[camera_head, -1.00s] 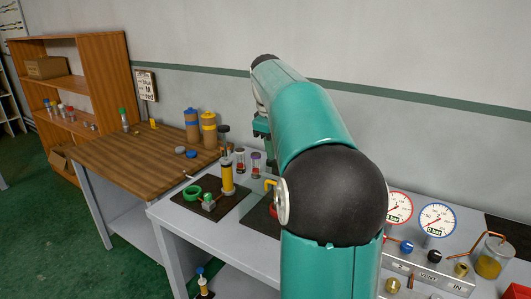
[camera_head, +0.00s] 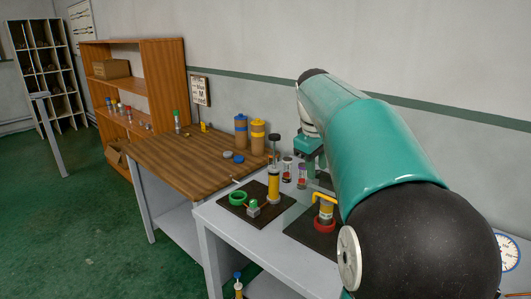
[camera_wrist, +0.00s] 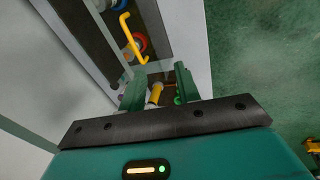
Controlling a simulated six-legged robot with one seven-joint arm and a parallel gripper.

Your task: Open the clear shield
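A faint see-through panel, apparently the clear shield (camera_head: 288,216), stands between the two dark mats on the grey bench in the head view; its edges are hard to make out. A bent yellow handle (camera_head: 325,196) is beside it, above a red ring (camera_head: 324,224). The yellow handle also shows in the wrist view (camera_wrist: 131,38). My gripper (camera_wrist: 160,90) is open, its two green fingers apart with nothing clearly between them. In the head view my gripper (camera_head: 311,160) hangs behind the handle, above the bench; its fingertips are partly hidden.
A wooden table (camera_head: 185,160) with two tan canisters adjoins the bench. A gauge (camera_head: 509,252) shows at the right.

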